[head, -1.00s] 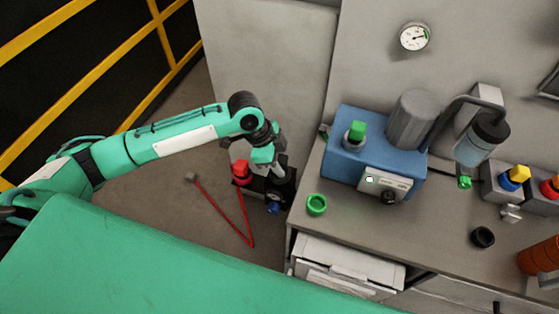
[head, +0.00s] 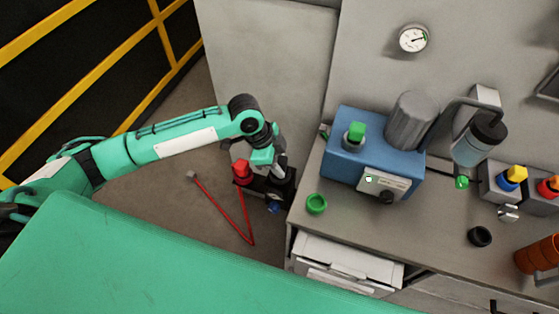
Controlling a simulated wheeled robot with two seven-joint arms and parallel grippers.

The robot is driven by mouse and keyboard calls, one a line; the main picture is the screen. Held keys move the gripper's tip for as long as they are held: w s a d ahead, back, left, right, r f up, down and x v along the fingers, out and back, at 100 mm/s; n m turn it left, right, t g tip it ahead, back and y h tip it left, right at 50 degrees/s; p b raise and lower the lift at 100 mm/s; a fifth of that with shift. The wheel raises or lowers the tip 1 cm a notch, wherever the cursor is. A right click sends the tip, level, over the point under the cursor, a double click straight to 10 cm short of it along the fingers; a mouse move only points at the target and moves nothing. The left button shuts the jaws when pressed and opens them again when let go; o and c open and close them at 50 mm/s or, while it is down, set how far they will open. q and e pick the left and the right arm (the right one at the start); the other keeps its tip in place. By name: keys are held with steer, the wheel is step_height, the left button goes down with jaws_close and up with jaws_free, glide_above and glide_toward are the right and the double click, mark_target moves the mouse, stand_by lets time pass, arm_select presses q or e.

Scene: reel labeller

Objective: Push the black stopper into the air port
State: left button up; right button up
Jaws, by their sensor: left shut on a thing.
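My right gripper is not in view.
A red cap (head: 242,170) and a red bar (head: 216,208) are beside the black block. The middle front bench is clear.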

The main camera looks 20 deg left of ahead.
arm_select(q)
steer(key=shift+f, duration=0.2)
stand_by(0.3)
steer(key=shift+f, duration=0.15)
steer(key=shift+d+r+p, duration=0.1)
steer(key=shift+r+p, duration=0.25)
steer(key=shift+p, duration=0.25)
steer(key=shift+w+f, duration=0.1)
steer(key=shift+f, duration=0.1)
steer(key=shift+f, duration=0.2)
steer(key=shift+r, duration=0.1)
steer(key=shift+r, duration=0.1)
